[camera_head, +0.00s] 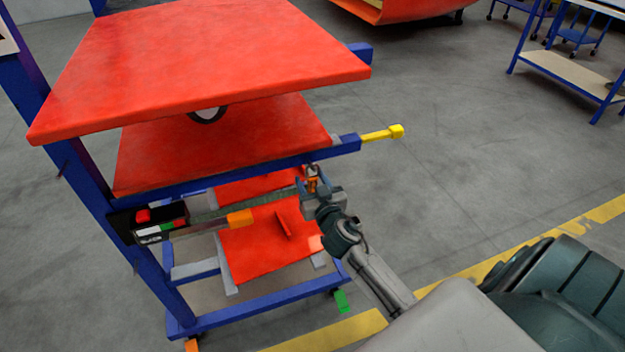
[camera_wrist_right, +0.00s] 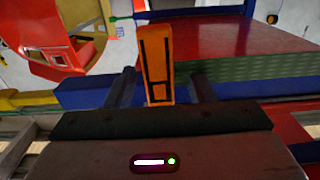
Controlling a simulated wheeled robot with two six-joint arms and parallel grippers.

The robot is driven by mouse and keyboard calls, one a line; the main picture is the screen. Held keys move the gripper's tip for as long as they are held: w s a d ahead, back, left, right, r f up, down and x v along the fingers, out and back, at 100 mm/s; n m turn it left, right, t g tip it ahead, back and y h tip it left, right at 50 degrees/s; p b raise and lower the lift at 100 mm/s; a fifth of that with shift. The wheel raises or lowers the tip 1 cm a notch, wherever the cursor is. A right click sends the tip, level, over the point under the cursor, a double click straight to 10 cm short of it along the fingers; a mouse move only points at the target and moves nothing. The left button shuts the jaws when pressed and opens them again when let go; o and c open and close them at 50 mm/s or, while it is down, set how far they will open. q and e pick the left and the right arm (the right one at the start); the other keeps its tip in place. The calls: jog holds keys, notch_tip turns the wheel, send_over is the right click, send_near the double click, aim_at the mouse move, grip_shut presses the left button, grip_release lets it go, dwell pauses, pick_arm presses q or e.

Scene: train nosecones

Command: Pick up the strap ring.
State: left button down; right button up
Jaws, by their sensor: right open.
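My right gripper (camera_head: 313,186) is at the right end of the cart's middle level, beside the blue rail. In the right wrist view its two dark fingers (camera_wrist_right: 162,88) are open. An orange piece with black markings (camera_wrist_right: 157,62) stands between them, with gaps on both sides. It looks like the strap ring, though no ring opening is clear. In the head view a small orange part (camera_head: 311,184) shows at the fingers. A grey-green strap (camera_head: 270,199) runs left from there to a dark box with a red button (camera_head: 150,220). My left gripper is not in view.
The blue cart frame (camera_head: 250,165) carries red panels (camera_head: 200,60) above and below the strap. A yellow-ended bar (camera_head: 382,134) sticks out right, near my gripper. An orange block (camera_head: 240,218) sits along the strap.

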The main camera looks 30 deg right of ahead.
jog(key=shift+x, duration=0.8)
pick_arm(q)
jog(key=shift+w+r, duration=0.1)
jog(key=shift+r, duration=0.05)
pick_arm(e)
jog(key=shift+s, duration=0.15)
jog(key=shift+c, duration=1.1)
grip_shut()
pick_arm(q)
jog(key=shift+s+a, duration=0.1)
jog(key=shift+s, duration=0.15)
